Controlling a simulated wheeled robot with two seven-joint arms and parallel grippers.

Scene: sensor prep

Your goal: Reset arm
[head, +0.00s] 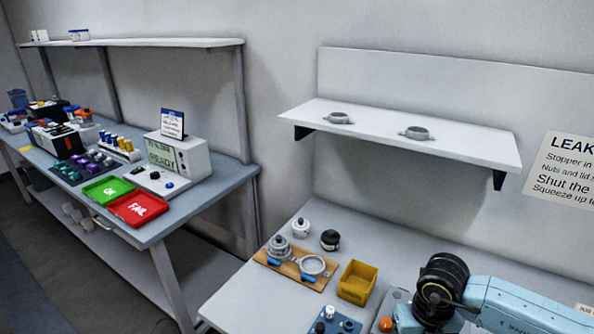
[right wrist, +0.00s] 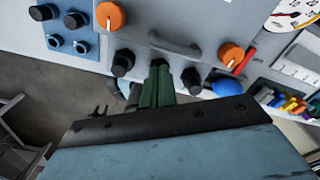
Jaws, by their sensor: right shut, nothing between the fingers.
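My right gripper (right wrist: 158,85) shows in the right wrist view, its green fingers together with nothing between them. The fingers overlap the lower edge of a light panel (right wrist: 160,22) with knobs; I cannot tell whether they touch it. In the head view, my light-blue right arm with a black joint reaches in from the lower right, over the near table; its fingers are not visible there. My left gripper is in neither view.
The near table (head: 245,290) holds a wooden board (head: 262,257) with metal fittings, a yellow bin (head: 357,282) and a black-topped jar (head: 330,240). A wall shelf (head: 380,125) hangs above. The left bench has a green tray (head: 108,189) and a red tray (head: 138,207).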

